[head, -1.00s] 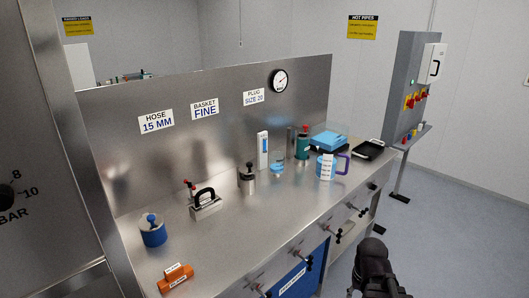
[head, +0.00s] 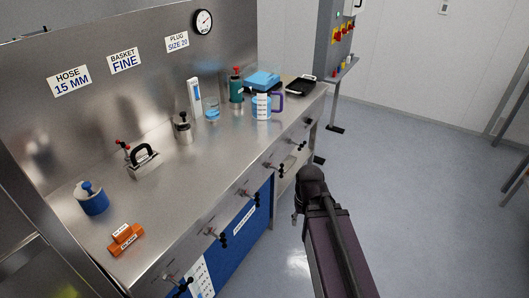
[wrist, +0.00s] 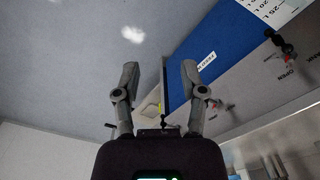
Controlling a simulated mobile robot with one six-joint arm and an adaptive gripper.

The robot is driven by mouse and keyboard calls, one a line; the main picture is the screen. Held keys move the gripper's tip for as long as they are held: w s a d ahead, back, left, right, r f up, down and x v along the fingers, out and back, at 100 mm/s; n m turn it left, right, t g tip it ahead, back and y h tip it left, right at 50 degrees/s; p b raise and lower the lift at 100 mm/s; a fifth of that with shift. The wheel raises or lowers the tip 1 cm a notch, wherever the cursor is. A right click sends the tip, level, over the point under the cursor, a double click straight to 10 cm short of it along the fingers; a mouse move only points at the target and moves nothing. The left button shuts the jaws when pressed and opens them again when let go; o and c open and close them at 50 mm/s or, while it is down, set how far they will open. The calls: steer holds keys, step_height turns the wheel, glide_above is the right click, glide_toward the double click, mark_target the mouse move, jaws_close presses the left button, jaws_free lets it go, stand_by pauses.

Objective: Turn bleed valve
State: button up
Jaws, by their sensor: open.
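No part labelled as the bleed valve can be read in either view. Several small valves with black-ended handles line the bench's front edge, one of them a front valve (head: 222,238) near the middle. In the wrist view a valve handle (wrist: 280,42) with red and black parts stands beside the word OPEN, at the upper right. My gripper (wrist: 158,75) is open and empty, its fingers apart and clear of that handle. In the head view my arm reaches up from the bottom, right of the bench; the fingers are not clear there.
The steel bench (head: 165,215) carries a blue-knobbed pot (head: 92,200), an orange labelled block (head: 126,239), a black-handled tool (head: 143,160) and a jug (head: 262,106). A blue panel (head: 243,228) is below. Open floor (head: 420,190) lies to the right.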

steer(key=w+a+f+n+t+y+b, duration=0.2)
steer(key=w+f+n+y+b, duration=0.15)
steer(key=w+f+b, duration=0.5)
steer(key=n+t+y+b, duration=0.5)
steer(key=t+y+b, duration=0.5)
steer(key=b, duration=1.7)
glide_toward(282, 167)
steer(key=s+d+f+t+h, duration=0.1)
steer(key=s+d+h, duration=0.1)
steer(key=shift+s+y, duration=0.25)
steer(key=shift+w+a, duration=0.1)
steer(key=shift+w, duration=0.05)
steer(key=x, duration=1.3)
steer(key=shift+w+a+r, duration=0.15)
steer(key=shift+w, duration=0.05)
jaws_close()
